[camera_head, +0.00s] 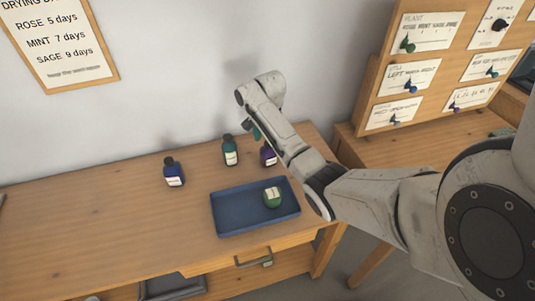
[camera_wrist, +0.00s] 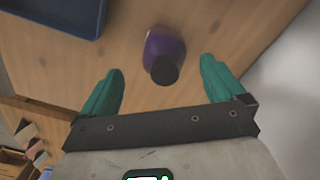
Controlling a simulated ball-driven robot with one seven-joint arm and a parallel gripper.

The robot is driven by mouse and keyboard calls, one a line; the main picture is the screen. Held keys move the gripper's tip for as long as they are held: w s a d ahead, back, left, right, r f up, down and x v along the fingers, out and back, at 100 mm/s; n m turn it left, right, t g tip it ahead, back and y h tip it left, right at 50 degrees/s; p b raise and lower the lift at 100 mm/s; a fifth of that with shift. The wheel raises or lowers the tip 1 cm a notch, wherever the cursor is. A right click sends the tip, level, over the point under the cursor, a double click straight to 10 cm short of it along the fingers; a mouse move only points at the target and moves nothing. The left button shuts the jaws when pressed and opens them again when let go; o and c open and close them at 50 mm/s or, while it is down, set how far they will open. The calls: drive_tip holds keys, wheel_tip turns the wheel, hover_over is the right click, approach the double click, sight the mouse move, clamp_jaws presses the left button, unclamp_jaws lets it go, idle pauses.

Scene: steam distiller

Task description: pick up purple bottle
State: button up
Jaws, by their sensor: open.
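The purple bottle (camera_head: 268,156) stands upright on the wooden table, behind the blue tray, and is partly hidden by my arm in the head view. In the wrist view the purple bottle (camera_wrist: 165,48), with its dark cap towards me, lies between and slightly beyond the tips of my teal fingers. My gripper (camera_wrist: 160,68) is open, with a finger on each side and a gap to the bottle on both sides. In the head view my gripper (camera_head: 254,130) is mostly hidden behind my wrist, just above and beside the bottle.
A green bottle (camera_head: 230,150) stands close to the left of the purple one, and a blue bottle (camera_head: 174,172) farther left. The blue tray (camera_head: 228,226) holds a green bottle (camera_head: 272,197) in front. A card board (camera_head: 368,88) stands at right. The table's left part is clear.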

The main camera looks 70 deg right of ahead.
sight(268, 149)
drive_tip(key=shift+w+d+f+p, duration=0.1)
drive_tip(key=shift+w+f+p, duration=0.05)
drive_tip(key=shift+f, duration=1.15)
drive_tip(key=shift+w+d+f+p, duration=0.1)
drive_tip(key=shift+f+p, duration=0.05)
drive_tip(key=shift+f, duration=1.1)
drive_tip(key=c, duration=1.2)
drive_tip(key=shift+c, duration=0.3)
drive_tip(key=shift+r, duration=0.2)
